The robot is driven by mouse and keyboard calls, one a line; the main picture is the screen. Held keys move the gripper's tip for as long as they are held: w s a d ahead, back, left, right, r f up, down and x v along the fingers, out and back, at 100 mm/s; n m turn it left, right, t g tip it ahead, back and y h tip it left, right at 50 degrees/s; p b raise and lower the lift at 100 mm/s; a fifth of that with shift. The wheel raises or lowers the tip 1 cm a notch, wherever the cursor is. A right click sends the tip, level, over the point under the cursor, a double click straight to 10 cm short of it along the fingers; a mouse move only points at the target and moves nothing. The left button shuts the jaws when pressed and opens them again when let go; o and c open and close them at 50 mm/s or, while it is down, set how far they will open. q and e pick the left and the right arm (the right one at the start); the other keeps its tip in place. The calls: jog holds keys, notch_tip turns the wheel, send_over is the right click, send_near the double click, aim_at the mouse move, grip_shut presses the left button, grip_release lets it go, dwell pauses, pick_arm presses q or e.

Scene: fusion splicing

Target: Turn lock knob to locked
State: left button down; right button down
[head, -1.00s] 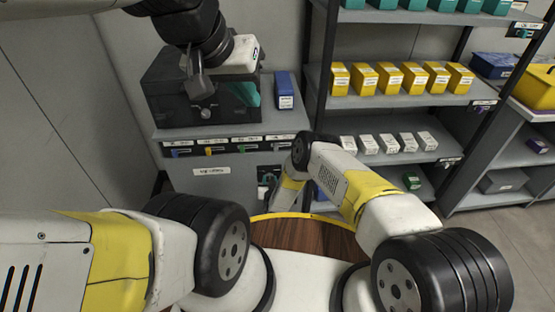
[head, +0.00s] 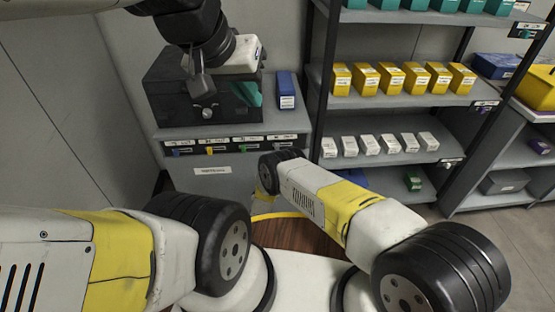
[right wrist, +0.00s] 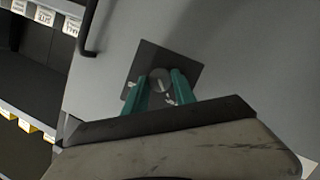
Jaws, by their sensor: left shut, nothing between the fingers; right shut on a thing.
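My right gripper (right wrist: 160,88) is shut on the knob, one teal finger on each side. In the head view my right forearm hides the knob and the right gripper. My left gripper (head: 248,94) is shut and empty, its teal fingers by the black case on the bench; part of it is hard to make out.
The black case (head: 172,100) stands on a grey bench (head: 235,130) beside a blue box (head: 286,92). Small labelled drawers (head: 215,145) run under the bench top. A shelf rack (head: 385,105) with teal, yellow and white boxes stands to the right. A round wooden top (head: 300,236) is near me.

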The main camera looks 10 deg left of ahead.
dwell(0.3)
jog(key=c, duration=1)
grip_release()
jog(key=v, duration=0.7)
jog(key=shift+s, duration=0.4)
